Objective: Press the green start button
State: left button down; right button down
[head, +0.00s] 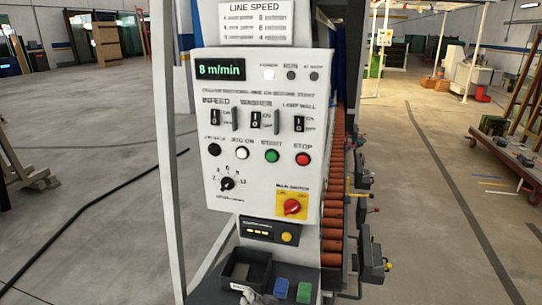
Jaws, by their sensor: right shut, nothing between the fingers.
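The green start button (272,156) sits on the white control panel (228,175), in the row under the switches, between a white button on its left and the red stop button (303,159) on its right. Nothing covers the green button. My left gripper is not in view.
A red and yellow main switch (291,207) is at the panel's lower right. Below are a small yellow-buttoned box (270,230), a dark tray (247,268), and blue and green blocks. Orange rollers (332,215) run behind the panel's right edge.

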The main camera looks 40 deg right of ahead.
aim_at(272, 157)
jog(key=d+r+m+t, duration=0.1)
jog(key=r+m+t, duration=0.1)
jog(key=r, duration=1.7)
jog(key=d+r+m+t+h+p, duration=0.1)
jog(key=r+t, duration=0.4)
jog(key=r, duration=1.4)
jog(key=shift+d+m, duration=0.65)
jog(key=shift+m, duration=0.35)
jog(key=shift+f, duration=0.1)
jog(key=shift+w+d+b, duration=0.55)
jog(key=shift+w+d, duration=0.85)
jog(key=shift+d, duration=0.3)
jog(key=shift+w+d+b, duration=0.5)
jog(key=shift+w+d, duration=0.9)
jog(key=shift+d, duration=0.25)
jog(key=shift+d, duration=0.1)
jog(key=shift+w+d, duration=0.2)
jog(key=shift+w, duration=0.05)
